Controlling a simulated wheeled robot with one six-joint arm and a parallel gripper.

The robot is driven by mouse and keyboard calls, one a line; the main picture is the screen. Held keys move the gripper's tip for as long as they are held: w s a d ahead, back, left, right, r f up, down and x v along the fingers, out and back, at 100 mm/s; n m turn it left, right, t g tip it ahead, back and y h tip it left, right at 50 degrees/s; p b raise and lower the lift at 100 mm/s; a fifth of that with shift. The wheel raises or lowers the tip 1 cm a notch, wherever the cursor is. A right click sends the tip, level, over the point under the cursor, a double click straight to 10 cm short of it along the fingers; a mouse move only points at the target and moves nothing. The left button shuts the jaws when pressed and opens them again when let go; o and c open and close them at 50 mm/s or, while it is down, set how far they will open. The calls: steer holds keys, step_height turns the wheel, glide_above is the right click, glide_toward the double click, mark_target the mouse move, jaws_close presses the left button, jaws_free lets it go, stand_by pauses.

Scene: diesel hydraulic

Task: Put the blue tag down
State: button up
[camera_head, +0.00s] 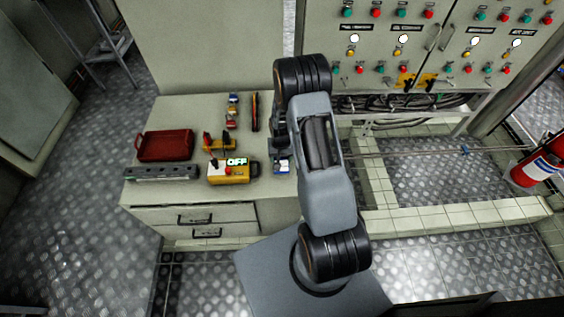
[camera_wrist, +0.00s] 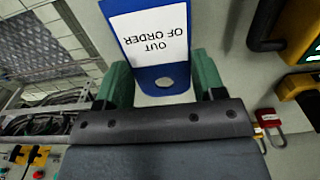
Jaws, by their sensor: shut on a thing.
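The blue tag (camera_wrist: 155,38) has a white label reading "OUT OF ORDER", upside down in the wrist view. It lies between the two green fingers of my gripper (camera_wrist: 162,82), which is shut on its end with the round hole. In the head view the tag (camera_head: 282,167) shows partly below my gripper (camera_head: 277,150), over the right part of the pale bench top (camera_head: 185,112). My arm hides some of the tag and gripper there. I cannot tell whether the tag touches the bench.
A yellow box (camera_head: 229,174) with a green "OFF" display stands left of the tag. Further left are a red toolbox (camera_head: 165,145) and a grey level-like bar (camera_head: 160,173). A red padlock (camera_wrist: 270,121) shows in the wrist view. A control panel (camera_head: 375,45) stands behind right.

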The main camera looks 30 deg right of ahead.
mark_target(282, 159)
steer(key=shift+w+d+f, duration=0.1)
steer(key=shift+d+f, duration=0.05)
steer(key=shift+f, duration=0.8)
steer(key=shift+d+f, duration=0.1)
steer(key=shift+f, duration=0.85)
steer(key=shift+b, duration=0.3)
steer(key=shift+f+b, duration=0.3)
steer(key=o, duration=0.9)
steer(key=shift+a, duration=0.1)
steer(key=shift+o, duration=0.3)
